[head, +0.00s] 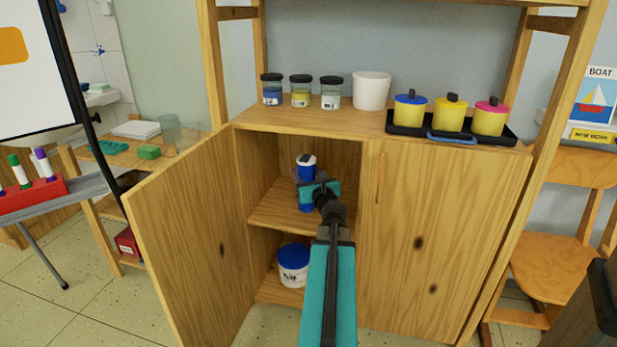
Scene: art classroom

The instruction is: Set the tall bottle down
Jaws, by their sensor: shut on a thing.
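The tall bottle (306,172) is blue with a white cap and stands upright inside the open left half of the wooden cupboard (445,230). My gripper (305,183) is shut on the bottle at its middle. The bottle's lower end is at the middle shelf (272,207); I cannot tell whether it touches the shelf. My gripper and wrist hide part of the bottle.
The open door (190,245) stands to the left of my arm. A white tub with a blue lid (293,268) is below. Jars (301,92), a white pot (371,91) and a black tray (393,126) with yellow pots stand on top.

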